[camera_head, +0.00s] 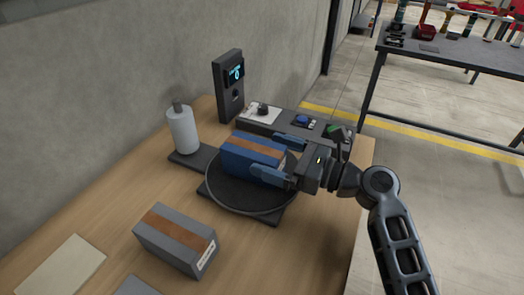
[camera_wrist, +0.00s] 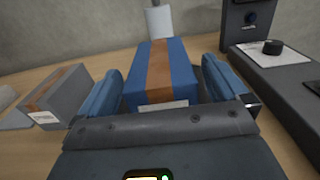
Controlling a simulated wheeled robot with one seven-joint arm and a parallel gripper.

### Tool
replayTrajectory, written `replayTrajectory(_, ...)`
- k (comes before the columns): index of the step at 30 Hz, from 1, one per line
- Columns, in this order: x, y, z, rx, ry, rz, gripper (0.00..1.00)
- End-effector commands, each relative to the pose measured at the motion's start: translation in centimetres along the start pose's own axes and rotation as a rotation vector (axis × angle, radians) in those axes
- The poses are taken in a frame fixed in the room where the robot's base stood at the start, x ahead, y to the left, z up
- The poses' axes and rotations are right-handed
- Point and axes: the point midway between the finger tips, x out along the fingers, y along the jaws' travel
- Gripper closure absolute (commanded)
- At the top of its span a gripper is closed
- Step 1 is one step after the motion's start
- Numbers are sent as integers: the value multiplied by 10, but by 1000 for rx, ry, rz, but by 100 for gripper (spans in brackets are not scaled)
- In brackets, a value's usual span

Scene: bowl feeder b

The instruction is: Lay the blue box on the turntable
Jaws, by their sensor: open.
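The blue box (camera_head: 246,157), with a brown tape strip along its top, lies on the round dark turntable (camera_head: 217,199) in the head view. My gripper (camera_head: 277,155) is at the box's right end, with one blue-padded finger on each side of it. The wrist view shows the blue box (camera_wrist: 178,78) between the two fingers (camera_wrist: 165,90). The fingers are open, with a visible gap to the box on each side. The turntable's surface is hidden in the wrist view.
A grey box (camera_head: 175,240) with brown tape lies on the wooden table nearer the camera. A white bottle (camera_head: 183,130) on a dark base and a dark display post (camera_head: 229,85) stand behind the turntable. A control panel (camera_head: 290,124) runs along the far right side.

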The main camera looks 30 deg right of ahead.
Motion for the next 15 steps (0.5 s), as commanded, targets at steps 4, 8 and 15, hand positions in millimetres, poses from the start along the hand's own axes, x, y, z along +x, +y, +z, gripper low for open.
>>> replayTrajectory(4,-34,-1,-1,0,2,-4,0)
replayTrajectory(8,-58,0,-1,1,2,-3,0)
replayTrajectory(15,-83,0,0,0,1,0,0)
